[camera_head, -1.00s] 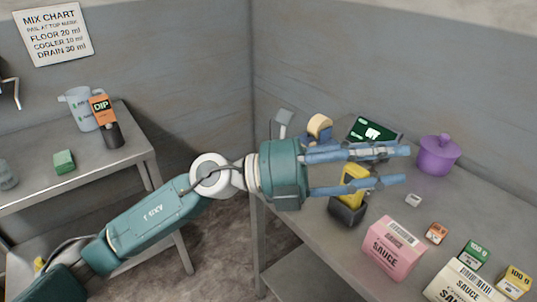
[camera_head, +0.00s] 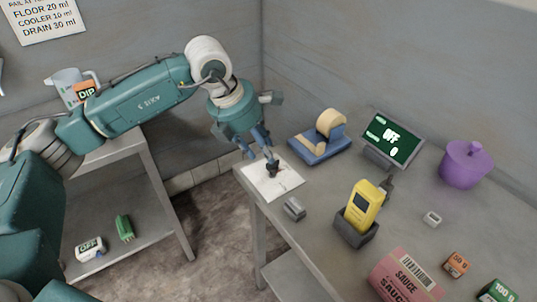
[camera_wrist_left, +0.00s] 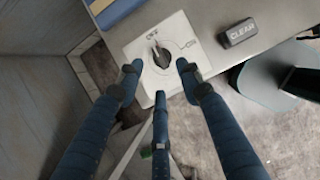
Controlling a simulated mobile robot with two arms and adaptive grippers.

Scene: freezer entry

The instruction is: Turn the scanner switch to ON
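The scanner switch is a dark knob (camera_head: 272,169) on a white plate (camera_head: 290,184) at the near left corner of the right-hand table. In the left wrist view the knob (camera_wrist_left: 160,58) has a pale pointer aimed up at the OFF mark; the ON mark is to its right. My left gripper (camera_head: 260,150) points down just above the knob. In the left wrist view its three fingers (camera_wrist_left: 160,80) are spread and empty, with the knob beyond the gap between them. I cannot tell whether any finger touches the plate. My right gripper is not in view.
A grey CLEAR block (camera_head: 294,208) sits beside the plate. A blue tape dispenser (camera_head: 318,148), a dark screen (camera_head: 391,137), a yellow scanner (camera_head: 364,205) in a black cradle and a purple pot (camera_head: 463,166) stand farther right. The wall is close behind.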

